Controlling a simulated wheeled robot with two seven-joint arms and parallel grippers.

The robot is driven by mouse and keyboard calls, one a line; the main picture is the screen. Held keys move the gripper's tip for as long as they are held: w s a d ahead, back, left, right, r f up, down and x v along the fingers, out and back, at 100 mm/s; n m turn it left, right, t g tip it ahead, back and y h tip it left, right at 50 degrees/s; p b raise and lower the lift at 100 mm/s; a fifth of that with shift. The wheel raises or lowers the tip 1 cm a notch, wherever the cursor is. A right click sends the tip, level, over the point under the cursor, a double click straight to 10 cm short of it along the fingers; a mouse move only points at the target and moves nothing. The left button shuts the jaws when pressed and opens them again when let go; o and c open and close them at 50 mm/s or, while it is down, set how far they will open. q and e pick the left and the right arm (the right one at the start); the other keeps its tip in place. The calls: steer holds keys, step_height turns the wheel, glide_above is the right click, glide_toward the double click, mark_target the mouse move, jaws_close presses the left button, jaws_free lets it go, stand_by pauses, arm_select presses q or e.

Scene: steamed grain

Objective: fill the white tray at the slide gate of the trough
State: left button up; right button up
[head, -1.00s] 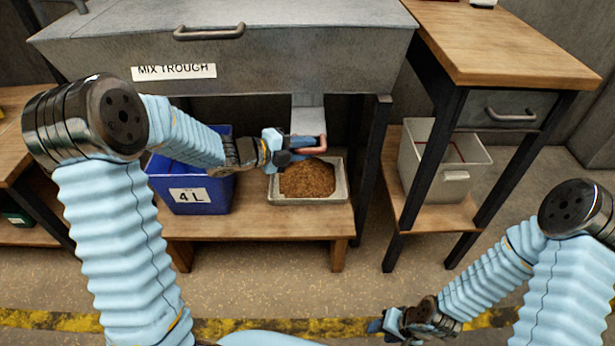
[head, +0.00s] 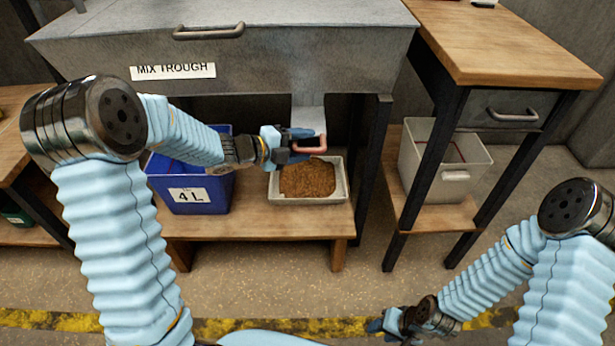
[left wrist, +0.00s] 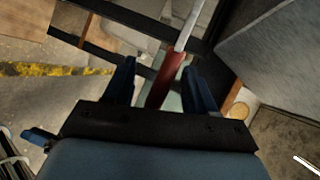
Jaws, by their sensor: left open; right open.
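The white tray (head: 308,201) sits on the low wooden shelf under the trough (head: 300,60), with brown grain (head: 307,179) spread across it. The slide gate (head: 308,119) is a pale metal piece above the tray, with a reddish handle (head: 322,146) at its lower end. My left gripper (head: 306,143) is at this handle, above the back of the tray. In the left wrist view the red handle (left wrist: 164,85) lies between the two open fingers. My right gripper (head: 380,326) is open, low at the bottom of the head view, away from the tray.
A blue bin marked 4 L (head: 190,190) stands left of the tray on the shelf (head: 262,222). A grey bin (head: 445,165) stands on a lower shelf at the right, behind the dark legs of a wooden table (head: 500,45). The floor in front is clear.

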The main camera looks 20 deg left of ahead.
arm_select(q)
steer(key=v, duration=1.3)
steer(key=shift+s+a+r, duration=0.2)
steer(key=shift+s+a, duration=0.05)
steer(key=shift+s, duration=0.05)
arm_select(e)
steer(key=shift+r, duration=0.1)
